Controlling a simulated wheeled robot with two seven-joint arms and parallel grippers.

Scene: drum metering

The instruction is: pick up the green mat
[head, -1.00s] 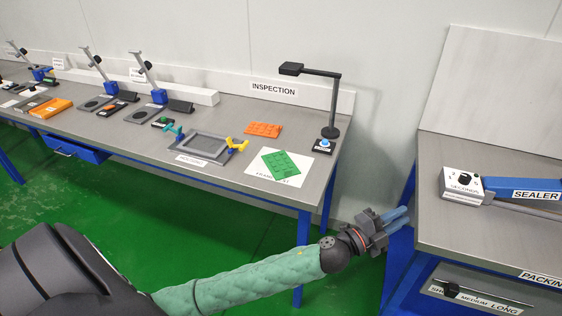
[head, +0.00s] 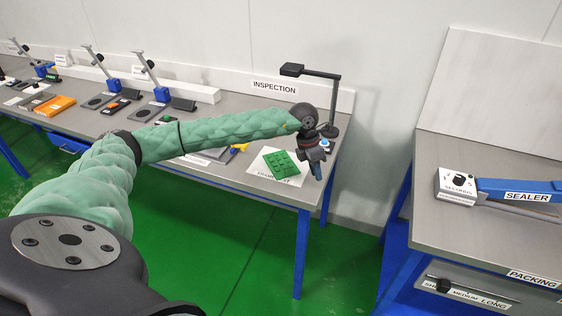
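The green mat (head: 281,164) lies on a white sheet (head: 257,168) near the right end of the inspection bench. It is turned at an angle to the sheet, and raised marks show on its face. My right gripper is not in view.
My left arm hides part of the grey frame fixture (head: 216,156). The packing bench with the sealer (head: 520,191) stands to the right, across a gap.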

